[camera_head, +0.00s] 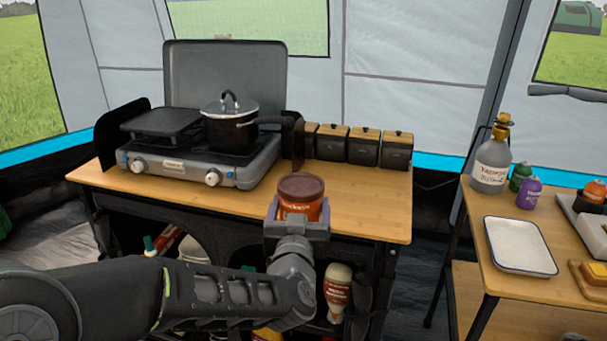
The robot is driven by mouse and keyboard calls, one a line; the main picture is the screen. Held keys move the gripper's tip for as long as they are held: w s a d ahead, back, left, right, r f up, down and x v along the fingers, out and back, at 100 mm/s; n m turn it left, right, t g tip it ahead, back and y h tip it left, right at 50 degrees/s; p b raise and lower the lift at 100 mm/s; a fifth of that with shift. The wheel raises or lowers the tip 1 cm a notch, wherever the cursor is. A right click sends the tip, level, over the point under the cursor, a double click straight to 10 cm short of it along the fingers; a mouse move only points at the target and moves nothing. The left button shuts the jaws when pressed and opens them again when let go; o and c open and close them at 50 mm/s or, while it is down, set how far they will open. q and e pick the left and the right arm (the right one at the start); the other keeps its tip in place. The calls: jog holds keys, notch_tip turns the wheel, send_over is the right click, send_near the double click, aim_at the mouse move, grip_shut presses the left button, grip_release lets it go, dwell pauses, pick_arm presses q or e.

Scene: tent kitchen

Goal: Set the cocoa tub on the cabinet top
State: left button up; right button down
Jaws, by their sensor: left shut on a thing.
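The cocoa tub (302,189) is a reddish-orange tub with a dark brown lid. It is upright at the front part of the wooden cabinet top (365,205). My left gripper (298,222) is shut on the tub from the front, with a jaw on either side of its lower part. The tub's base is hidden by the gripper, so I cannot tell whether it touches the cabinet top. My right gripper is not in view.
A camping stove (195,165) with a lidded pot (230,120) takes up the cabinet's left and middle. Several dark canisters (364,147) line the back right. The cabinet top right of the tub is clear. A side table with a white tray (519,246) stands at right.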

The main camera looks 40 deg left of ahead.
aim_at(298, 191)
pick_arm(q)
jog(key=shift+s+a+r, duration=0.1)
jog(key=shift+a+r, duration=0.25)
jog(key=shift+r, duration=0.35)
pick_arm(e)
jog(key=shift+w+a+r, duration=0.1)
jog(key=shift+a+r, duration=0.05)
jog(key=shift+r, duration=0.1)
